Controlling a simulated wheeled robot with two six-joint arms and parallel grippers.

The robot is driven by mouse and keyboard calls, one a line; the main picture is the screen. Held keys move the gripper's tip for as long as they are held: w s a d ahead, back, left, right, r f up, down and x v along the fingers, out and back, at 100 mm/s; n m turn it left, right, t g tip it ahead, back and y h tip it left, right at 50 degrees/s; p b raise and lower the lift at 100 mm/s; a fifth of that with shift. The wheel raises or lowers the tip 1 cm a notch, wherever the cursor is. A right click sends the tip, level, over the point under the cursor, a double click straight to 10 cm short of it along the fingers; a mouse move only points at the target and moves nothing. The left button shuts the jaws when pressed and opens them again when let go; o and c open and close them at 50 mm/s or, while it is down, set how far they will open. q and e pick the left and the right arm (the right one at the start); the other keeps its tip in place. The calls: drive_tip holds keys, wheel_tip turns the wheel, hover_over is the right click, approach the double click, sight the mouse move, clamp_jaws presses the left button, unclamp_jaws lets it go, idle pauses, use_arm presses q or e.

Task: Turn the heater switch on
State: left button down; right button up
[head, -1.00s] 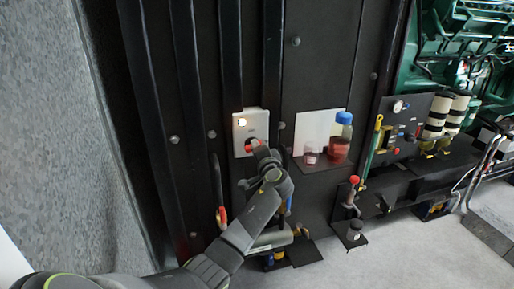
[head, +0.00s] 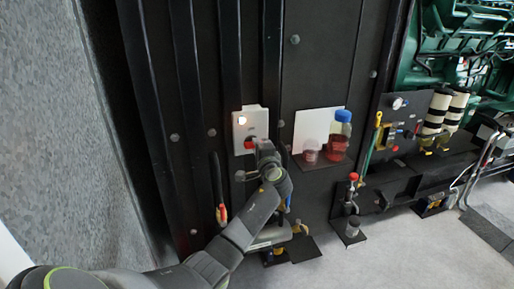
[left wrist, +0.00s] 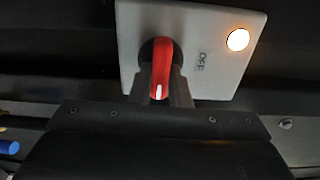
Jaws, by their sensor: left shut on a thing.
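The heater switch is a white box (head: 243,120) on the dark wall panel, with a red knob (head: 249,143) low on its face and a lit lamp (head: 242,120) above. In the left wrist view, the red knob (left wrist: 162,68) has a white mark at its lower end, and the lamp (left wrist: 238,40) glows at the box's upper right. My left gripper (left wrist: 161,92) has its two fingers on either side of the knob and is shut on it. In the head view my left gripper (head: 262,150) hides part of the knob. My right gripper is not in view.
A shelf with a bottle of red liquid and a blue cap (head: 340,136) and a small jar (head: 311,151) is right of the switch. A red-topped valve (head: 352,178) stands lower right. Green machinery (head: 455,45) fills the upper right. Open floor (head: 390,255) lies at lower right.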

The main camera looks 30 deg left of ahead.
use_arm(q)
drive_tip(key=shift+f, duration=0.1)
drive_tip(key=c, duration=1.4)
unclamp_jaws()
drive_tip(key=shift+o, duration=0.2)
drive_tip(key=shift+s+d, duration=0.1)
drive_tip(key=b+v, duration=0.5)
drive_tip(key=v, duration=1.2)
drive_tip(key=shift+d, duration=0.15)
